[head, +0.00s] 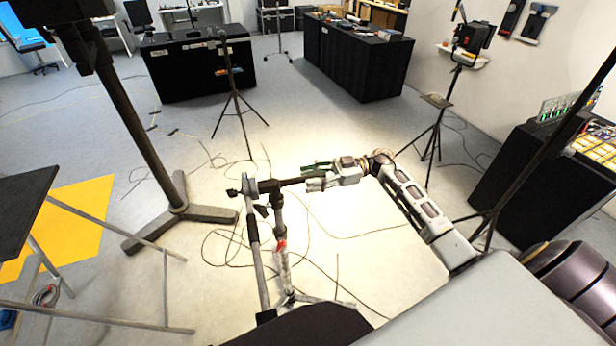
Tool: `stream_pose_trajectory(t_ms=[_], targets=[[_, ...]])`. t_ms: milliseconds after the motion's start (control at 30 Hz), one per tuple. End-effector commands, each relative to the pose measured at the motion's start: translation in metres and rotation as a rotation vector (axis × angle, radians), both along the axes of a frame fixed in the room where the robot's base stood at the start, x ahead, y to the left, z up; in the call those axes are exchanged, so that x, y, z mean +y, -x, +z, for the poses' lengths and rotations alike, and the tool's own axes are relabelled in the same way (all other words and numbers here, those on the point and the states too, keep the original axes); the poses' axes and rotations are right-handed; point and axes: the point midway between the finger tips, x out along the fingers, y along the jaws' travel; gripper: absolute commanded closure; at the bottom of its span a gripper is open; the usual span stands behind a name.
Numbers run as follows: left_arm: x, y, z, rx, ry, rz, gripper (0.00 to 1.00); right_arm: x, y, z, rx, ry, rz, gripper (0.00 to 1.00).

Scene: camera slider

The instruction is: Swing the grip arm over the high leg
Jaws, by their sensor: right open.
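A light stand (282,262) with a red band stands on the floor in the middle of the head view. Its low legs (312,299) spread at the base; I cannot tell which one is the high leg. At its top, a dark bar (281,185) lies roughly level, with a clamp head at its left end. A long grey tube with a dark sleeve (254,228) runs from that head toward me; I cannot tell which of the two is the grip arm. My right gripper (312,177) is open, its fingertips at the bar's right end. Contact is unclear. My left gripper is out of view.
A heavy dark stand (178,208) with wide feet is on the left. Tripods stand behind (235,92) and to the right (437,128). Loose cables (225,250) lie around the stand. A black cabinet (525,180) is at right. The floor beyond the stand is mostly open.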

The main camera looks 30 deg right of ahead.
Motion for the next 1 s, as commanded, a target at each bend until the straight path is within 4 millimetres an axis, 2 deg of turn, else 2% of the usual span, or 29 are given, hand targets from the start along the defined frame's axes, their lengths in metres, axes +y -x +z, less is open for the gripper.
stream_pose_trajectory(t_ms=[200, 533, 833, 1000], targets=[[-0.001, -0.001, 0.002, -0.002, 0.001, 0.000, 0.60, 0.011, -0.002, 0.001, -0.001, 0.000, 0.000, 0.59], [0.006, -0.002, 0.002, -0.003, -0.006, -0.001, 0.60, 0.012, -0.002, 0.000, -0.001, 0.000, 0.000, 0.61], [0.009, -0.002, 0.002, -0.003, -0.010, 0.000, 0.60, 0.011, -0.002, 0.000, -0.001, 0.000, 0.000, 0.99], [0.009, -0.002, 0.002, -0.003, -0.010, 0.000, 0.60, 0.011, -0.002, 0.000, -0.001, 0.000, -0.001, 1.00]])
